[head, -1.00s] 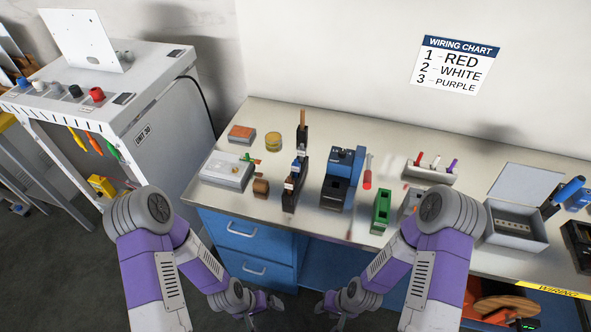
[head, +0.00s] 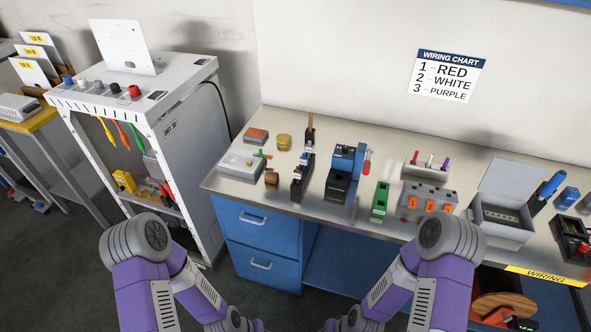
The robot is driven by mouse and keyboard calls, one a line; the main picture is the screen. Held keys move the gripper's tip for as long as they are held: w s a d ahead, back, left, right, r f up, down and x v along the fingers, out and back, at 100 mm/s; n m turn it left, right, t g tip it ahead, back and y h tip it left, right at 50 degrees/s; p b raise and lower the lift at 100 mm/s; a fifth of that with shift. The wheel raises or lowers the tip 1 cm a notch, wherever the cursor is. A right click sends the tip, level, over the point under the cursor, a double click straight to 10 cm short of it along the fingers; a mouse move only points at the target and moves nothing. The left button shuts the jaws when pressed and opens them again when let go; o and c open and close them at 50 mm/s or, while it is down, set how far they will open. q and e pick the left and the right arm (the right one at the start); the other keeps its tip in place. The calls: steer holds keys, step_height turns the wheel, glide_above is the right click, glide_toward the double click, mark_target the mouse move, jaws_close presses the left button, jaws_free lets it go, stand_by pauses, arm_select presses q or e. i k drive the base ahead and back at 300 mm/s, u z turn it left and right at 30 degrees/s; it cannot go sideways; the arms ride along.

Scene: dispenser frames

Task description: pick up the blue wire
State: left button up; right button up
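I cannot clearly make out a blue wire. A small blue piece (head: 68,80) stands at the left end of a row of coloured pieces on top of the white cabinet; it is too small to tell whether it is wire. A holder (head: 428,173) on the bench carries a red, a white and a purple wire. My two arms bend down in front of the bench at the bottom of the head view. Both grippers are below the picture edge, so what they hold is hidden.
The white cabinet (head: 180,150) stands left of the bench (head: 330,215). The bench carries a blue machine (head: 343,175), a green block (head: 380,200), a grey numbered block (head: 428,200) and an open grey box (head: 500,225). Floor shows between cabinet and arms.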

mark_target(303, 160)
steer(key=u, duration=1.85)
steer(key=i, duration=1.25)
steer(key=z, duration=1.05)
